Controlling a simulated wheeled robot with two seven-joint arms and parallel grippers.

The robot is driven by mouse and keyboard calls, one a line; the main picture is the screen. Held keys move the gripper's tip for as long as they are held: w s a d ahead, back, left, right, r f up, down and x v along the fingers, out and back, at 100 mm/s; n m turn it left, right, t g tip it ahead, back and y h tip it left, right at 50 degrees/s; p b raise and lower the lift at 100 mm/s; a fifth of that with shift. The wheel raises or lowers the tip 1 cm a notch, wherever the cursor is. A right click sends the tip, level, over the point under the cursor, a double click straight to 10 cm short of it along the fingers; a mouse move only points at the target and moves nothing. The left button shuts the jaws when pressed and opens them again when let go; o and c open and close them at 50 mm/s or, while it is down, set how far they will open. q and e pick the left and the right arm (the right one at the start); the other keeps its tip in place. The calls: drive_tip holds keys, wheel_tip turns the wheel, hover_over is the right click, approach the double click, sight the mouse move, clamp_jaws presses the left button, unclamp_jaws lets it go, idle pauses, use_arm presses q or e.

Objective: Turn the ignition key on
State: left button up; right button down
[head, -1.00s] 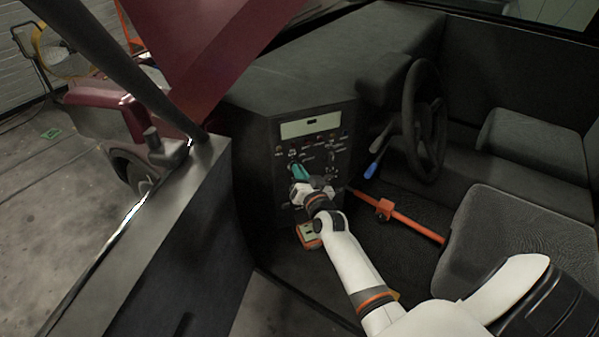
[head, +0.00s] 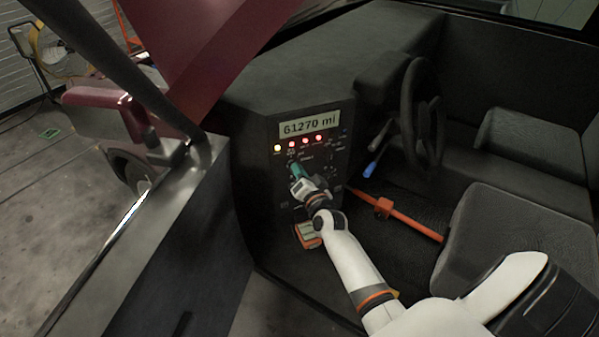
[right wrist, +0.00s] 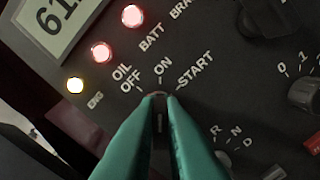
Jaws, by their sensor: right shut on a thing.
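The ignition key (right wrist: 160,118) is a dark, narrow shape between my right fingertips, beneath the labels OFF, ON and START. Its top points up toward the ON label (right wrist: 163,66); the fingers hide most of it. My right gripper (head: 293,170) has green fingers and is shut on the key at the dash panel (head: 340,160); it also shows in the right wrist view (right wrist: 159,97). The display (head: 309,124) reads 61270 mi. Yellow and red warning lamps (head: 305,140) glow below it. My left gripper is not in view.
The steering wheel (head: 424,120) and a blue-tipped lever (head: 371,170) are right of the panel. An orange bar (head: 410,217) crosses the footwell. The grey seat (head: 500,235) is at right, and the open door (head: 180,250) is at left. A selector knob (right wrist: 304,92) sits right of the key.

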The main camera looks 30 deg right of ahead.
drive_tip(key=c, duration=1.5)
unclamp_jaws()
drive_tip(key=b+v, duration=0.1)
drive_tip(key=v, duration=1.1)
